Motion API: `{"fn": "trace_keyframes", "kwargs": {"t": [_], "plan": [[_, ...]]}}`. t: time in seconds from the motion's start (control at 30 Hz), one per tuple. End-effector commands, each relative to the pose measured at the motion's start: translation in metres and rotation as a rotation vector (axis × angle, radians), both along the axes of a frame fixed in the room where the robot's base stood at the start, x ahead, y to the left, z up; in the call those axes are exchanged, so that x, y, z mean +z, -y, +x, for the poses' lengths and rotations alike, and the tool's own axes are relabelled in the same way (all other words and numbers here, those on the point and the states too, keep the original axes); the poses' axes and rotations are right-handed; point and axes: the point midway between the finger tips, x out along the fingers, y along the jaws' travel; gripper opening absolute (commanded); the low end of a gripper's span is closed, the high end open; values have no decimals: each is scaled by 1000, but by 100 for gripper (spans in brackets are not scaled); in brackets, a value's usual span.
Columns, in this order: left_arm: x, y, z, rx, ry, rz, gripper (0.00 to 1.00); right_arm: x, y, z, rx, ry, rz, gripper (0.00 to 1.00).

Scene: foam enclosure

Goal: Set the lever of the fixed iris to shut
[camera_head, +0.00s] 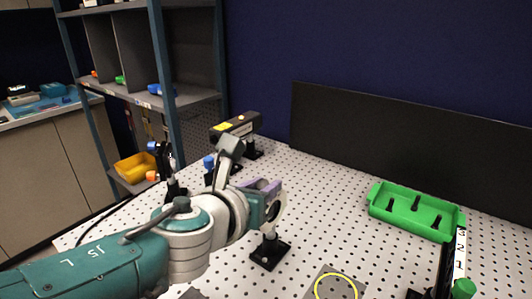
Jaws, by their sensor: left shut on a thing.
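The fixed iris (280,208) is a pale ring standing upright on a short post, whose black base (270,253) rests on the perforated white board (330,215). My left gripper (268,187) reaches in from the left and is at the iris's upper left side, shut. The iris lever is hidden by the fingers or too small to make out, so I cannot see its position; the grip appears to be at it. My right gripper is not in view.
A dark box-shaped device (236,126) stands behind my wrist. A green tray (415,212) with black posts lies at the right. A grey plate with a yellow ring (337,275) is at the front. A black panel (400,135) closes the back. The board's middle is clear.

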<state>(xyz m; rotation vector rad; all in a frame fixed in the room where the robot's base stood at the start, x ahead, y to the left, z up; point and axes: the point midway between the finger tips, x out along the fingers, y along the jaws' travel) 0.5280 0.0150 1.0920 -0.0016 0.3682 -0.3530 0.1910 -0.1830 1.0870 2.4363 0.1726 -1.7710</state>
Motion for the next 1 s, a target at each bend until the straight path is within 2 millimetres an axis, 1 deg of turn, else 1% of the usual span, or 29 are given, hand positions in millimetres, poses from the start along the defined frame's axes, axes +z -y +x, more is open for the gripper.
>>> {"fn": "trace_keyframes", "kwargs": {"t": [0.3, 0.33, 0.57, 0.6, 0.83, 0.93, 1.0], "plan": [[-2, 0, 0, -1, -4, 3, 0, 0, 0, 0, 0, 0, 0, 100], [-2, 0, 0, 0, -4, 4, 33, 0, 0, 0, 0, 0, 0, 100], [-1, 0, 0, 0, -2, 3, 59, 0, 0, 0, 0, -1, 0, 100], [-1, 0, 0, 0, -2, 3, 60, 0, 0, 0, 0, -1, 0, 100], [0, 0, 0, 0, -1, 3, 60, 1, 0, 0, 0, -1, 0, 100], [5, -3, -5, 0, -2, 3, 60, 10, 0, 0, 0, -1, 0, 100], [10, -6, -13, 1, -3, 4, 60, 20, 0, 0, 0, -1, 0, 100]]}}
